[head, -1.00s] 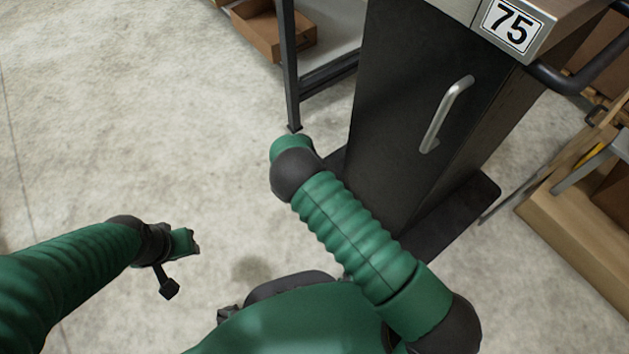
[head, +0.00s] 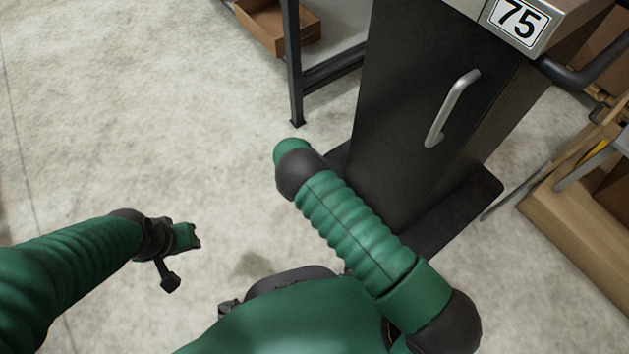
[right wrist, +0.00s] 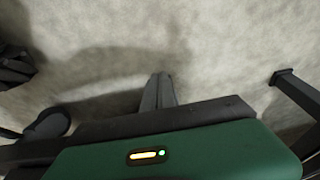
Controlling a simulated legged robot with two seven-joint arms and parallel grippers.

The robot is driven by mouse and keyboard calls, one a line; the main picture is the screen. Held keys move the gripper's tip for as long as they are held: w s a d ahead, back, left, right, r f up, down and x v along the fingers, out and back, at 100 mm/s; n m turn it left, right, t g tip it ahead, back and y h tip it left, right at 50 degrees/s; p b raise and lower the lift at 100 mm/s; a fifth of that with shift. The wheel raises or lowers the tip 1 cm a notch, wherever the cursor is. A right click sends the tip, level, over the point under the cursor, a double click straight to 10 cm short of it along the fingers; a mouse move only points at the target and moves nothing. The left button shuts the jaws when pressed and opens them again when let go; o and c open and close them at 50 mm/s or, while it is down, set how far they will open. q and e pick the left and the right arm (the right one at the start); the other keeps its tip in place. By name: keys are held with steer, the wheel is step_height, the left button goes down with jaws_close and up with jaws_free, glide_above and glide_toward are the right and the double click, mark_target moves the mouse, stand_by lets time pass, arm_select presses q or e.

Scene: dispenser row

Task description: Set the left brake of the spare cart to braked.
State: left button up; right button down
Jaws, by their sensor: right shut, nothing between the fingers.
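A black cabinet (head: 405,110) on a flat dark base, with a silver handle and a "75" plate (head: 519,20), stands ahead on the right. I cannot tell whether it is part of the spare cart, and I make out no brake. My left gripper (head: 194,237) is over bare floor at the left; its jaws are too small to read. My right gripper (right wrist: 165,92) shows in the right wrist view, fingers together and empty, pointing over bare floor. In the head view my right arm crosses in front of the cabinet's base and hides its own gripper.
A grey metal rack (head: 294,70) with a cardboard box (head: 270,25) stands behind the cabinet's left side. A dark curved bar (head: 575,72) sticks out at the upper right. A large cardboard box (head: 575,240) is at the right edge. The floor (head: 150,110) at the left is clear.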

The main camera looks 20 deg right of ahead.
arm_select(q)
steer(key=shift+r+p, duration=0.65)
arm_select(e)
steer(key=shift+r, duration=0.8)
